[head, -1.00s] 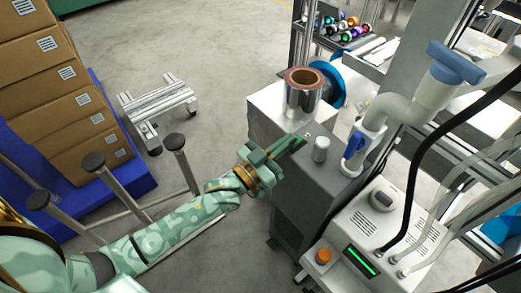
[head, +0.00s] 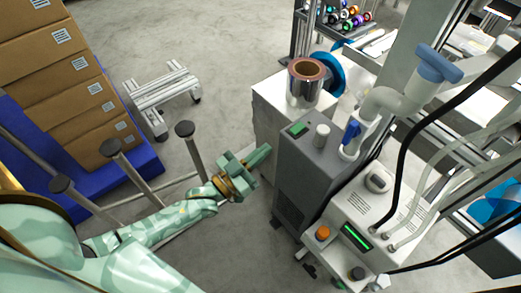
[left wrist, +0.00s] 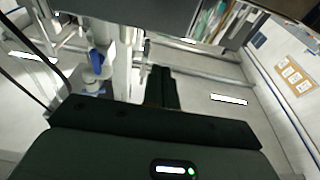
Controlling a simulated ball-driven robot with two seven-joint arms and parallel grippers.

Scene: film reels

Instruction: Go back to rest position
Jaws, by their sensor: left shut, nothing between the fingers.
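My left gripper (head: 262,155) shows in the head view, in from the left. It is shut and empty, over the floor just left of the grey machine cabinet (head: 314,165). It is apart from the cabinet. In the left wrist view its closed dark fingers (left wrist: 161,88) point away from the camera, with nothing between them. A shiny film reel (head: 306,85) with a copper-coloured rim stands upright on the light block (head: 270,106) behind the cabinet. My right gripper is not in view.
A green button (head: 297,128) and a white knob (head: 321,136) sit on the cabinet's top. A white machine (head: 370,215) with hoses stands to the right. Cardboard boxes (head: 60,80) stand on a blue pallet (head: 150,170) at left.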

